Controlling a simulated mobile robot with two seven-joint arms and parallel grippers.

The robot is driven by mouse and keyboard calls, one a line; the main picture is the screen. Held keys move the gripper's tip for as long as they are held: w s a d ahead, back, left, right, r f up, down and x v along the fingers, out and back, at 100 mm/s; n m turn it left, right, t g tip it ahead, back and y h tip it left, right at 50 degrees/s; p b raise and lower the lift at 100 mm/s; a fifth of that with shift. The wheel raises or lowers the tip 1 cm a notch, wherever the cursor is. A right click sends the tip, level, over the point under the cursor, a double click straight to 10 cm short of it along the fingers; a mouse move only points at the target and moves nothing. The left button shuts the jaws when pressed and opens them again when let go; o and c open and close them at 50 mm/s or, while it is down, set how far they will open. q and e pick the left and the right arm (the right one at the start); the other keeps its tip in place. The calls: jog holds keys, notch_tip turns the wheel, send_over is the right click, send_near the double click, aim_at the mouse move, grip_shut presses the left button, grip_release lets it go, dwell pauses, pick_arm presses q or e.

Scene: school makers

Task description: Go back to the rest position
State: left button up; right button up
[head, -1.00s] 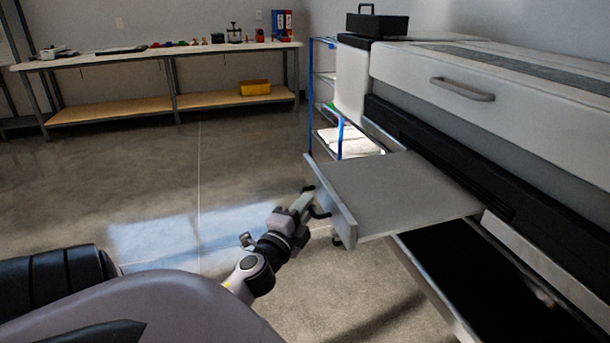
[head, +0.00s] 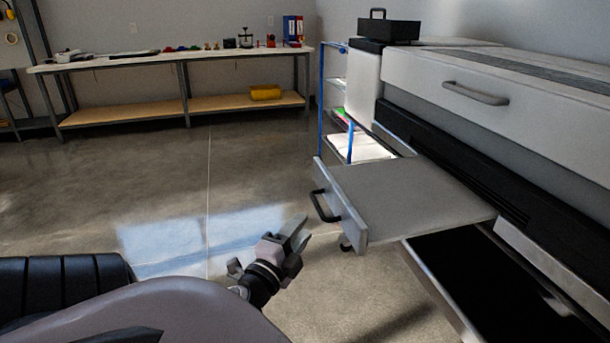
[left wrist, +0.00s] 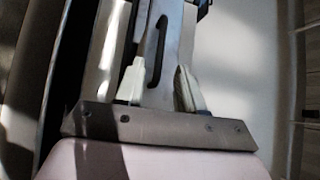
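My left gripper (head: 300,232) is low in the middle of the head view, with its two fingers apart and nothing between them. It is a short way left of and below the dark handle (head: 324,206) of the pulled-out grey drawer (head: 400,190), with a gap between. In the left wrist view my left gripper's pale fingers (left wrist: 159,84) are spread, and the dark handle (left wrist: 157,50) shows beyond them. My right gripper is not in view.
The large white machine (head: 520,90) fills the right side, with the drawer sticking out over the floor. A blue-framed shelf rack (head: 322,100) stands behind it. A long workbench (head: 160,61) lines the back wall. The floor (head: 110,190) left of the drawer is clear.

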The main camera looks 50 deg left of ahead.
pick_arm(q)
jog(key=shift+s, duration=0.1)
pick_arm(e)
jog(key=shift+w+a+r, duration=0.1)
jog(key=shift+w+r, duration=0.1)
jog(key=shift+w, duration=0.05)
pick_arm(q)
jog(key=shift+d, duration=0.1)
jog(key=s+d+f+n+g+h, duration=0.25)
jog(key=d+f, duration=0.35)
jog(key=d, duration=0.3)
jog(key=s+d+f+n+g+h, duration=0.2)
jog(key=d+f+n+h, duration=0.2)
jog(key=d+f, duration=0.35)
jog(key=s+d+f+n+g+h, duration=0.2)
jog(key=d+f+n+g+h, duration=0.15)
jog(key=d+f, duration=0.45)
notch_tip(320, 180, up, 18)
jog(key=s+p, duration=0.2)
jog(key=p, duration=1.7)
jog(key=shift+d+f+t, duration=0.15)
jog(key=shift+f+t, duration=0.1)
jog(key=shift+t, duration=0.05)
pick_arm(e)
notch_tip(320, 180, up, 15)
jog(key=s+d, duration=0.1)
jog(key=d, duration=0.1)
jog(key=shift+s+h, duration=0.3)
